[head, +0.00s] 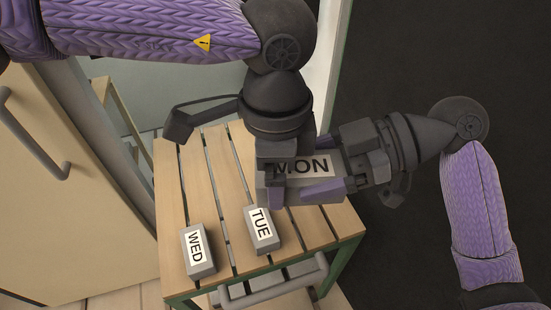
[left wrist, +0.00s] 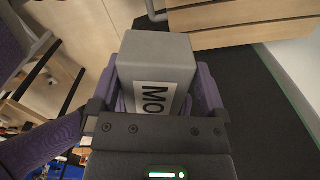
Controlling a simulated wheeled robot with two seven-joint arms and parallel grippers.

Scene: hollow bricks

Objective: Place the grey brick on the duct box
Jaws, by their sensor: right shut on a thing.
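My left gripper (head: 285,165) comes down from above at the same brick. In the left wrist view the MON brick (left wrist: 157,62) lies between the purple fingers of my left gripper (left wrist: 160,88); whether they press on it I cannot tell. Two more grey brick-shaped blocks, labelled TUE (head: 263,230) and WED (head: 198,250), stand on the table. I cannot make out a duct box.
The slatted wooden table (head: 170,200) has a green frame and a grey handle (head: 275,291) at its front. A beige cabinet door (head: 60,215) with a grey handle stands at the left. Dark floor (head: 400,50) is open at the right.

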